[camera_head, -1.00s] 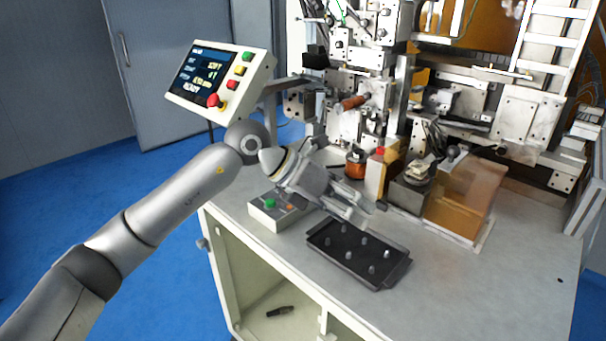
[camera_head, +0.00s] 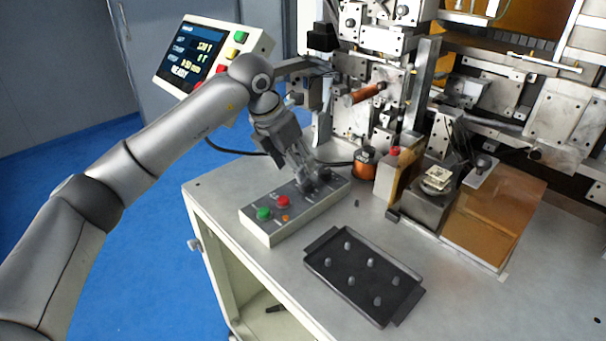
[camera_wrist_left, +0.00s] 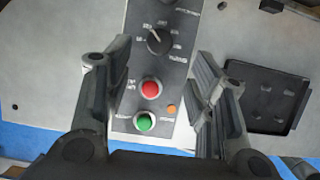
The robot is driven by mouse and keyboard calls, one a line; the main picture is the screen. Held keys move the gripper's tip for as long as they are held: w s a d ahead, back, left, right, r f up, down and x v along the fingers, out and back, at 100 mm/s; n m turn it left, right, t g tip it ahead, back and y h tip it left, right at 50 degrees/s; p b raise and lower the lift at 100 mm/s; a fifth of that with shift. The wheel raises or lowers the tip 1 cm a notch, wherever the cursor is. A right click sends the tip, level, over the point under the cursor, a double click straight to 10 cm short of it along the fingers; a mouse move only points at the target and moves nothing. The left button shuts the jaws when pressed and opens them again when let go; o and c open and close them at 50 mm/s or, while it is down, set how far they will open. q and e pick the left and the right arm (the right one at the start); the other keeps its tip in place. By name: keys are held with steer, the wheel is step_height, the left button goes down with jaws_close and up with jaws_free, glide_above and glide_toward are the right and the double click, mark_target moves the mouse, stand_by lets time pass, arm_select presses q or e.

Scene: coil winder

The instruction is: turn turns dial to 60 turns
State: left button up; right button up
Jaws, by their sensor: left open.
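The control box (camera_head: 290,212) lies on the table top with its sloped panel up. In the left wrist view, a black dial (camera_wrist_left: 160,40) with a white pointer mark sits on this panel; its label is blurred but seems to read turns. My left gripper (camera_head: 309,178) hangs over the dial end of the box, pointing down. In the wrist view its fingers (camera_wrist_left: 163,62) are open, one on each side of the panel, with the dial between and ahead of them. Contact with the dial cannot be seen. My right gripper is out of view.
A red button (camera_wrist_left: 151,89) and a green button (camera_wrist_left: 145,122) sit on the same panel. A black tray (camera_head: 322,278) with several pegs lies in front. A copper spool (camera_head: 364,163) and the winder stand behind. A display (camera_head: 193,56) stands at left.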

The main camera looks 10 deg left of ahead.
mark_target(305, 186)
arm_select(q)
steer(key=p+x, duration=0.1)
steer(key=x, duration=0.4)
steer(key=shift+w, duration=0.2)
steer(key=shift+x, duration=0.95)
steer(key=c, duration=1)
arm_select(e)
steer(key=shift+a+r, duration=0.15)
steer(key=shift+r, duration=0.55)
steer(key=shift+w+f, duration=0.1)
